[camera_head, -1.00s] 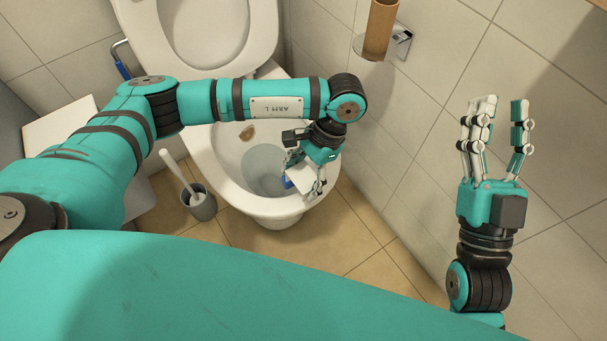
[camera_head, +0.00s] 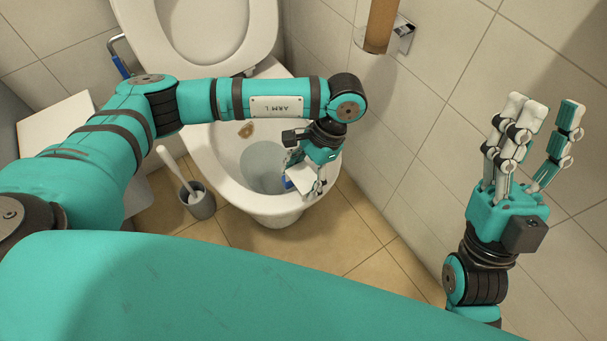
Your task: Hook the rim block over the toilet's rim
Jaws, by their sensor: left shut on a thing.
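The white toilet (camera_head: 215,160) stands at the centre with its lid up and a brown stain inside the bowl. My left gripper (camera_head: 304,184) is over the front right part of the bowl's rim, pointing down. It is shut on the rim block (camera_head: 287,183), of which a small blue part shows on the bowl side; the fingers hide most of it. I cannot tell whether the block touches the rim. My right gripper (camera_head: 541,128) is raised at the right, fingers up, open and empty.
A toilet brush in a grey holder (camera_head: 203,206) stands on the tiled floor left of the toilet. A cardboard roll (camera_head: 381,22) hangs on a wall holder at top right. The tiled wall is close on the right. Floor in front of the bowl is clear.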

